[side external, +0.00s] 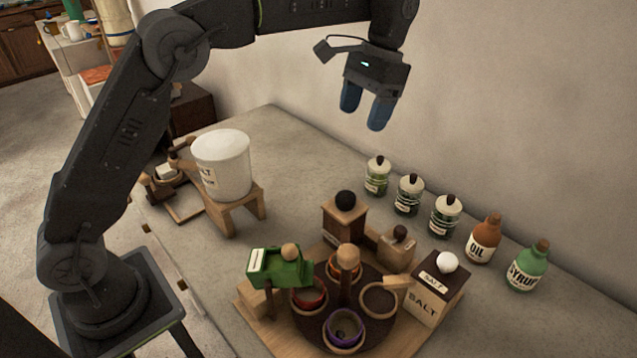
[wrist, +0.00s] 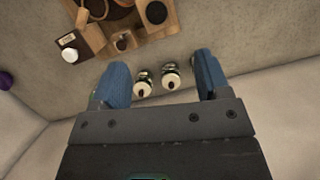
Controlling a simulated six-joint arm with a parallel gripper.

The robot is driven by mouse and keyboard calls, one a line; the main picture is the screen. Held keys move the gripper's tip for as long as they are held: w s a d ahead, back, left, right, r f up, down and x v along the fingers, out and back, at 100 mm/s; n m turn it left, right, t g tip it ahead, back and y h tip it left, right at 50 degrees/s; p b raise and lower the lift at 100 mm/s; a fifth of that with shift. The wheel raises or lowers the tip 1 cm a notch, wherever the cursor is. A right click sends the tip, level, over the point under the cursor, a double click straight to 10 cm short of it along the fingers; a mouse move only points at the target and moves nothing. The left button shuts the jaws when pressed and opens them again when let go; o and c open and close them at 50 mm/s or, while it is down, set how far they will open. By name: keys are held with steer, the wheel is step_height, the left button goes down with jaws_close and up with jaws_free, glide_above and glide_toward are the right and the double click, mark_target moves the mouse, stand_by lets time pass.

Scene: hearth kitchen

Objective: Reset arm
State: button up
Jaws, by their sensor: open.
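My gripper (side external: 365,108) hangs high above the back of the counter, close to the wall, in the side view. Its two blue fingers are apart with nothing between them. In the wrist view my gripper (wrist: 162,80) also shows open and empty. Two glass jars appear between and beyond the fingers there, well below them. In the side view a green jar (side external: 377,177) stands on the counter below my gripper, clear of it. My arm is raised and reaches across the upper part of the side view.
A white bucket (side external: 222,165) sits on a wooden stand. A round rack with bowls (side external: 345,328), a green box (side external: 280,268) and a salt box (side external: 437,290) crowd the front. Several jars, an oil bottle (side external: 483,240) and a syrup bottle (side external: 527,268) line the wall.

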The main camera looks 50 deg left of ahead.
steer(key=s+a+r+n+t, duration=0.1)
steer(key=s+a+r+t, duration=0.15)
steer(key=s, duration=0.45)
steer(key=s+a+r+t, duration=0.2)
steer(key=s+r+t, duration=0.1)
steer(key=s, duration=0.5)
steer(key=s+a+f+t, duration=0.1)
steer(key=s+f, duration=0.3)
steer(key=s, duration=0.2)
steer(key=s+a+f+n+t, duration=0.1)
steer(key=s+f+t, duration=0.1)
steer(key=s, duration=0.4)
steer(key=shift+s+f+h, duration=0.15)
steer(key=shift+f+h, duration=0.15)
steer(key=shift+f, duration=0.55)
